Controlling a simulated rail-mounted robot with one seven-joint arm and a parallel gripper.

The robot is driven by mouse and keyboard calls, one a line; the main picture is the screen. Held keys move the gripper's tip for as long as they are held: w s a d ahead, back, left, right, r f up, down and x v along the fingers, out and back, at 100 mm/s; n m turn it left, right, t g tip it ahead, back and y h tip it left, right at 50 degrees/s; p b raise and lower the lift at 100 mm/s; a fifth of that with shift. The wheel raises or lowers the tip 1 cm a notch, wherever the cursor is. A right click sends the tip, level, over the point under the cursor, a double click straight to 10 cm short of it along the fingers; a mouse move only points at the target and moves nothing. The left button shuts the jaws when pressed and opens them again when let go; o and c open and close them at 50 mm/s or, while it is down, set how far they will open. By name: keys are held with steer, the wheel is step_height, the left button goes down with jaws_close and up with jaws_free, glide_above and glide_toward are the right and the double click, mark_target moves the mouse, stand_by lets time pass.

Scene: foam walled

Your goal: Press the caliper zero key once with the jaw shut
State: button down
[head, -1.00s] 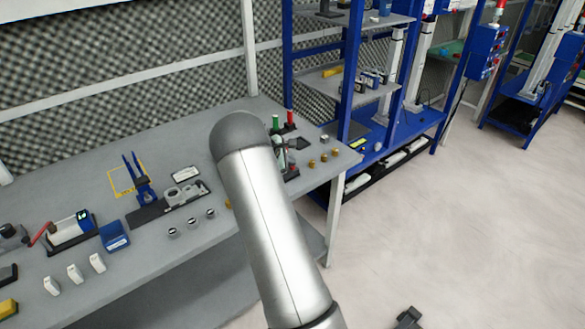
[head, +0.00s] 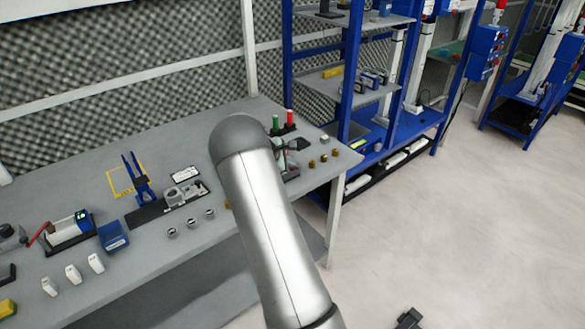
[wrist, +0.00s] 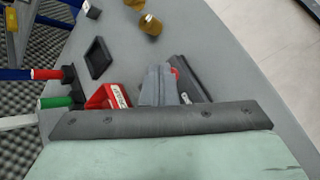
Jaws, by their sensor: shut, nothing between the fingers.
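My gripper (wrist: 158,70) shows in the wrist view as grey fingers held together, with nothing between them. A dark, slanted, elongated body (wrist: 192,88) with a small white mark lies just right of the fingers, and a spot of red shows between. It may be the caliper, but I cannot tell for sure, and I cannot make out a zero key. The fingers and the dark gripper bar hide part of it. Whether the fingertips touch anything is unclear. In the head view my arm covers most of this area.
A red block with a white label (wrist: 112,97) stands left of the fingers. Beyond are a dark tray (wrist: 98,58), brass pieces (wrist: 150,24), and red (wrist: 46,74) and green (wrist: 54,102) cylinders. The grey bench (head: 75,190) holds a blue fork-like stand (head: 138,182). Blue shelving (head: 350,80) rises behind.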

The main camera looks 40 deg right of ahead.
stand_by(0.3)
steer(key=shift+r+p, duration=0.5)
steer(key=shift+r, duration=0.35)
step_height(320, 180, up, 5)
steer(key=p, duration=0.3)
stand_by(0.7)
